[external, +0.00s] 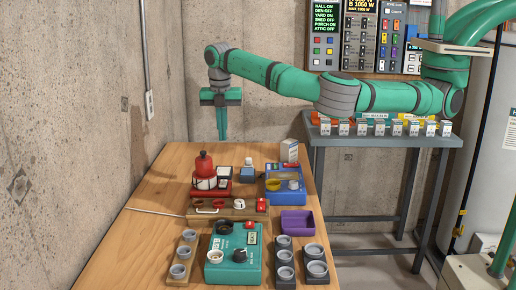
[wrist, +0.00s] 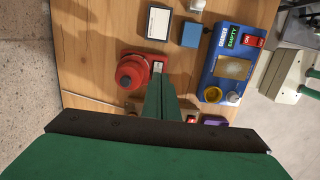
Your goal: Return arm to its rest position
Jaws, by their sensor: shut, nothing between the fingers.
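My gripper (external: 222,138) hangs pointing down above the far left part of the wooden table (external: 160,200), clear of the things on it. Its fingers are shut and hold nothing. My green arm reaches left across the back of the room from the column at the right. In the wrist view my gripper (wrist: 162,80) shows as green fingers close together, with the table below. They overlap the edge of a red device (wrist: 132,72) in that picture. The red device also stands on the table in the external view (external: 204,166).
A blue charger (external: 286,184), a purple tray (external: 297,222), a teal box (external: 233,255) and several grey cups stand on the table. A thin rod (external: 155,212) sticks out left. A grey side table (external: 385,141) and control panels (external: 360,40) are behind. Concrete walls lie left.

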